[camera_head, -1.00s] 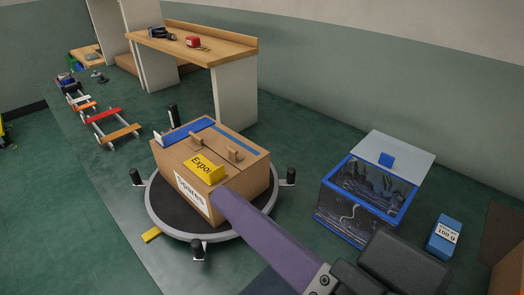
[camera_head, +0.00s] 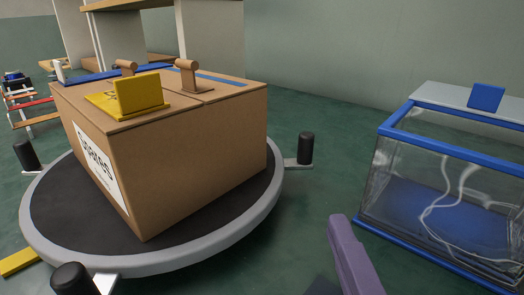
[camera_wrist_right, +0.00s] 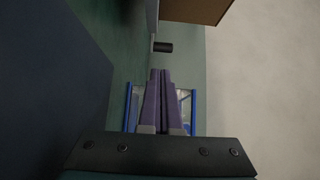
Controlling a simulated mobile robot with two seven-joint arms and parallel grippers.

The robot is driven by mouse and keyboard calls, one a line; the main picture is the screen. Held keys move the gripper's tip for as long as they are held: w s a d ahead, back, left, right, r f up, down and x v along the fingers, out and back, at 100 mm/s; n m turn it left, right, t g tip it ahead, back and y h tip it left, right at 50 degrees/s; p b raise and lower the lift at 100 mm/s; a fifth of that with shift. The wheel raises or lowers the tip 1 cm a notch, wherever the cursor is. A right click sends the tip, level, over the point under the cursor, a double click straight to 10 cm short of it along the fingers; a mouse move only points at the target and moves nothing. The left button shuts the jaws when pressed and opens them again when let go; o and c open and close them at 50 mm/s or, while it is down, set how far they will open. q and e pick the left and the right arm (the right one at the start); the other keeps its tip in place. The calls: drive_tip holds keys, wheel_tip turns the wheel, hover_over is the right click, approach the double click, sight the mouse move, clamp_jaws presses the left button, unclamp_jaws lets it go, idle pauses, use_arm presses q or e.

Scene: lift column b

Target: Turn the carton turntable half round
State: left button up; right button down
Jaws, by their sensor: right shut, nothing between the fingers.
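The turntable (camera_head: 235,235) is a round black disc with a grey rim, bearing a brown carton (camera_head: 200,150). Black upright knobs stand on short brackets around the rim: a right one (camera_head: 305,148), a front one (camera_head: 73,278) and a left one (camera_head: 27,154). My right gripper (camera_head: 341,220) shows as a purple finger, right of the turntable and apart from the right knob. In the right wrist view its fingers (camera_wrist_right: 160,72) are together and empty, pointing towards a black knob (camera_wrist_right: 163,46), with a gap between. My left gripper is out of view.
A clear box with a blue frame (camera_head: 440,150) stands close on the right. A yellow marker (camera_head: 18,262) lies at the turntable's front left. A yellow sign (camera_head: 138,95) sits on the carton. A bench stands behind.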

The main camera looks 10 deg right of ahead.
sight(309, 155)
drive_tip(key=w, duration=0.4)
drive_tip(key=w+d, duration=0.1)
drive_tip(key=w, duration=0.3)
drive_tip(key=w+d, duration=0.1)
drive_tip(key=w, duration=0.3)
drive_tip(key=shift+b, duration=0.4)
drive_tip(key=shift+w+d, duration=0.2)
drive_tip(key=shift+w, duration=0.5)
drive_tip(key=shift+w+d, duration=0.15)
drive_tip(key=shift+w, duration=0.55)
drive_tip(key=shift+s, duration=0.1)
